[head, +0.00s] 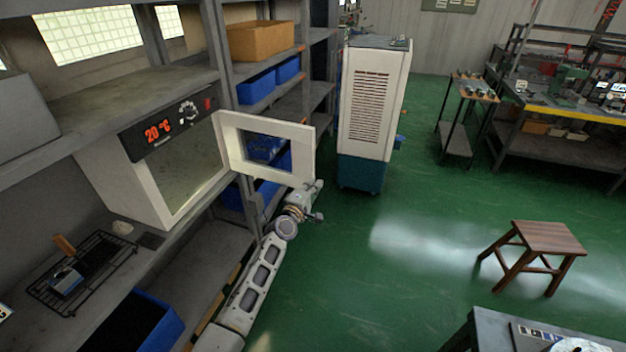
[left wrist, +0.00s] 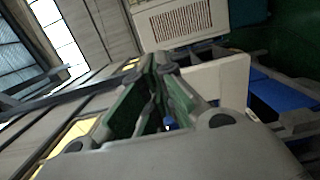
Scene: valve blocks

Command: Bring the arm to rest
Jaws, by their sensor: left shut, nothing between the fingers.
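My left arm reaches up from the bottom of the head view, and its left gripper (head: 316,188) is beside the lower right corner of the open white oven door (head: 303,160). In the left wrist view the fingers (left wrist: 163,62) are together with nothing between them. The white door frame (left wrist: 222,78) shows just right of them there. I cannot tell whether the gripper touches the door. My right gripper is not in view.
The oven (head: 135,190) reads 20 °C. A wire rack (head: 100,262) on the shelf holds a metallic blue block (head: 66,281). A white and teal cooler (head: 372,105) stands behind the door. A wooden stool (head: 545,237) stands right; green floor between is clear.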

